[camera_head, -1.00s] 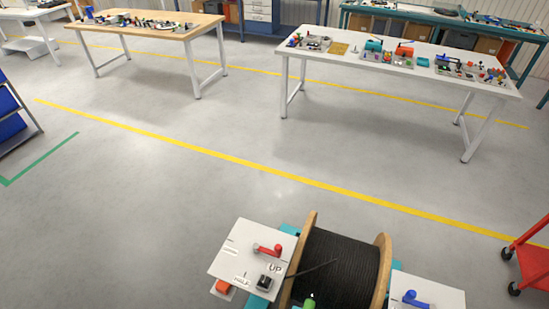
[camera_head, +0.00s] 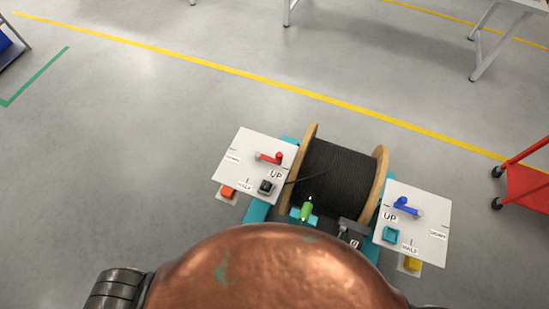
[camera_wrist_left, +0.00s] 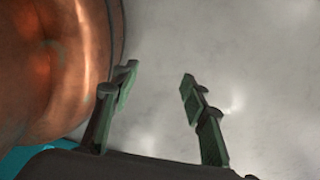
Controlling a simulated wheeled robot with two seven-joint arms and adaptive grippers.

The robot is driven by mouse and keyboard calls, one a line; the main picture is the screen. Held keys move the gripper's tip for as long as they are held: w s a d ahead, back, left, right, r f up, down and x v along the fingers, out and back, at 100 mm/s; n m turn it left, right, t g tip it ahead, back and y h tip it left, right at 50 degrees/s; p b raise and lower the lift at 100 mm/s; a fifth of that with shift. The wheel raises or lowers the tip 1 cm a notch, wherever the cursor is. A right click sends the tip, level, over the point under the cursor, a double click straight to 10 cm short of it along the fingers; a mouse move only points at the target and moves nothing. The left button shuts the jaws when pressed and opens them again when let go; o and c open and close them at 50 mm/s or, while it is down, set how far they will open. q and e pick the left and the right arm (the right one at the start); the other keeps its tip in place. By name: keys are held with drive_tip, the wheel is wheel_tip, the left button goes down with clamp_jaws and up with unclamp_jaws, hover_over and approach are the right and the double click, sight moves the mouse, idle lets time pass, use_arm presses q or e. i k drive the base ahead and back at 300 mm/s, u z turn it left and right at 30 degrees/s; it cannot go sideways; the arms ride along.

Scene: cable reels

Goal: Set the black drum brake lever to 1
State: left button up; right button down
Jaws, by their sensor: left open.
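The black cable drum (camera_head: 340,178) stands between two wooden flanges on a teal frame in the head view. A green-handled lever (camera_head: 307,208) sticks up at its near side; I cannot tell for certain whether it is the brake lever. A small marked grey plate (camera_head: 354,243) is to its right, too small to read and cut off below by a copper surface in the foreground. My left gripper (camera_wrist_left: 158,82) is open and empty in the left wrist view, over bare grey floor, with no lever near it. My right gripper is in neither view.
A white panel (camera_head: 246,147) with a red lever (camera_head: 270,158) and black button (camera_head: 266,187) is left of the drum. Another white panel (camera_head: 430,215) with a blue lever (camera_head: 408,207) is right. A red cart (camera_head: 528,187) stands far right.

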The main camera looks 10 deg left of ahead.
sight(337, 241)
drive_tip(key=u, duration=0.75)
drive_tip(key=k, duration=1.85)
drive_tip(key=z, duration=1.7)
drive_tip(key=i, duration=0.35)
drive_tip(key=u, duration=1.05)
